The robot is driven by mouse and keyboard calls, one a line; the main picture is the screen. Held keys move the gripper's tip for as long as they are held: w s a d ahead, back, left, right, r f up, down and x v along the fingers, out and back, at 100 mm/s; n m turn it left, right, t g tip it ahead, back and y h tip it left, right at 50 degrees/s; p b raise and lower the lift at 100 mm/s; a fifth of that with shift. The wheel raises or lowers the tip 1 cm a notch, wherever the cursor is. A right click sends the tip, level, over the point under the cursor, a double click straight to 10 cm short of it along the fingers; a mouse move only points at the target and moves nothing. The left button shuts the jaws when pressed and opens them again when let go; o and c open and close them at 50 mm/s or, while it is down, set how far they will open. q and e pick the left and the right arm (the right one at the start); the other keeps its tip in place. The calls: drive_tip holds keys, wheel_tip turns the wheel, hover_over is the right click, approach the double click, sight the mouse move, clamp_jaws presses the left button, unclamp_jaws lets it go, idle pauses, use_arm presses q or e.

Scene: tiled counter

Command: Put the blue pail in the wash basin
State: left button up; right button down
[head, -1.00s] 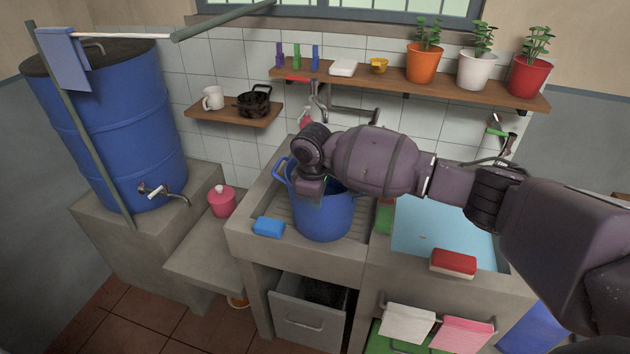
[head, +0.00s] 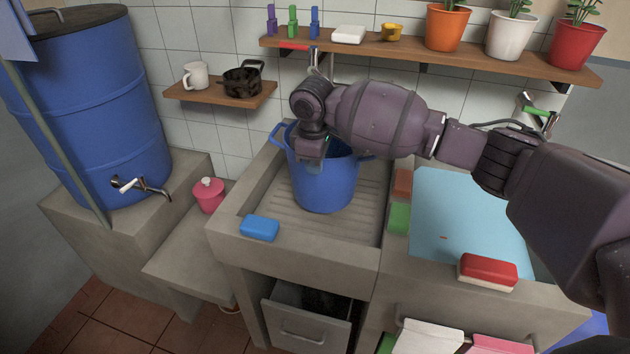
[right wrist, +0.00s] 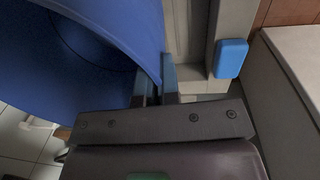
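The blue pail (head: 325,183) is upright over the ribbed floor of the concrete wash basin (head: 262,262), toward its back left. I cannot tell whether its base touches the floor. My right gripper (head: 312,165) points down at the pail's near-left rim. In the right wrist view, its fingers (right wrist: 156,88) lie close on both sides of the wall of the pail (right wrist: 85,50), shut on it. The pail's inside shows empty where visible. My left gripper is not in view.
A blue sponge (head: 260,228) lies on the basin's front-left ledge. A water-filled tank (head: 465,215) adjoins on the right, with a red brush (head: 488,271) on its front edge. A wall shelf (head: 420,52) with pots hangs behind. Ribbed floor in front of the pail is clear.

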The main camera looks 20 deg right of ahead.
sight(315, 177)
drive_tip(key=shift+w+d+f, duration=0.15)
drive_tip(key=shift+w+f, duration=0.1)
drive_tip(key=shift+f, duration=0.2)
drive_tip(key=shift+f+b, duration=0.3)
drive_tip(key=shift+b, duration=0.1)
wheel_tip(315, 177, down, 3)
drive_tip(key=shift+r+b, duration=0.1)
drive_tip(key=shift+b, duration=1)
drive_tip(key=shift+r, duration=0.2)
drive_tip(key=c, duration=1.8)
unclamp_jaws()
drive_tip(key=shift+f, duration=0.2)
drive_tip(key=o, duration=0.4)
drive_tip(key=shift+o, duration=0.2)
drive_tip(key=shift+r, duration=0.15)
use_arm(q)
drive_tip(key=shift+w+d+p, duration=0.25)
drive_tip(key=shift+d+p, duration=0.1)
drive_tip(key=shift+p, duration=0.85)
use_arm(e)
wheel_tip(315, 177, up, 12)
drive_tip(key=shift+s+a, duration=0.3)
drive_tip(key=shift+s, duration=0.15)
